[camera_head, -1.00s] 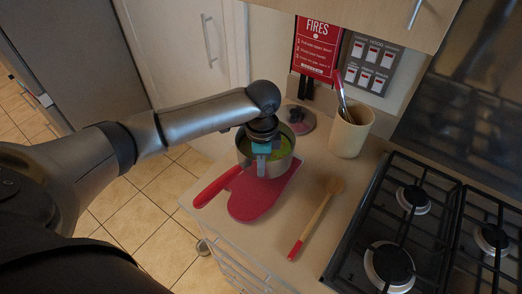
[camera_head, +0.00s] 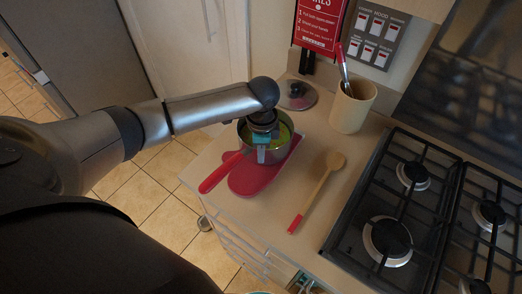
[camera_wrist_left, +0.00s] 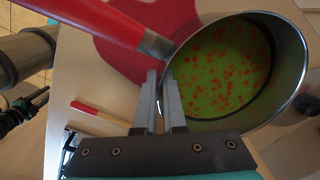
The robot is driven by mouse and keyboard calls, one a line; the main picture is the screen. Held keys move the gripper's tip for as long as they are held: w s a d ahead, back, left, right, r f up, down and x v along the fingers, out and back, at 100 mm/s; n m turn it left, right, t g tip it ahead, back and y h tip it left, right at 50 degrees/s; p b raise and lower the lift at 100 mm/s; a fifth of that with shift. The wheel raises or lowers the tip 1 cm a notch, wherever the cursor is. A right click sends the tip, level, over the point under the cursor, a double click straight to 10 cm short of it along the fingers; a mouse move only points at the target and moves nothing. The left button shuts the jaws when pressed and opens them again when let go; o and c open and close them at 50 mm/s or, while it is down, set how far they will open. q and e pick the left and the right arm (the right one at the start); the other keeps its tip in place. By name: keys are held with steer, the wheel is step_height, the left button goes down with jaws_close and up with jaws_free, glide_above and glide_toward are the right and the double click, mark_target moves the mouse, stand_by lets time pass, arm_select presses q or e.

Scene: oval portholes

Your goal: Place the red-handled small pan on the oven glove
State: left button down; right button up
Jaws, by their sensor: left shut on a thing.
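The red-handled small pan (camera_head: 244,132) holds green food with orange bits. My left gripper (camera_head: 262,154) is shut on the pan's rim beside the handle, and its fingers also show in the left wrist view (camera_wrist_left: 170,100). The pan sits over the far part of the red oven glove (camera_head: 250,181) on the counter, its handle pointing to the front left. The pan hides part of the glove, and I cannot tell whether they touch. Parts of my right arm (camera_wrist_left: 28,52) show at the left of the left wrist view; its finger state is unclear.
A wooden spoon (camera_head: 318,190) with a red handle end lies right of the glove. A gas hob (camera_head: 400,215) is further right. A utensil pot (camera_head: 352,108) and a glass lid (camera_head: 297,95) stand behind. The counter's front right is clear.

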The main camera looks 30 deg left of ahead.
arm_select(q)
steer(key=c, duration=1.4)
jaws_free()
steer(key=o, duration=0.4)
step_height(320, 180, up, 12)
steer(key=p, duration=0.1)
steer(key=shift+s+d+r, duration=0.15)
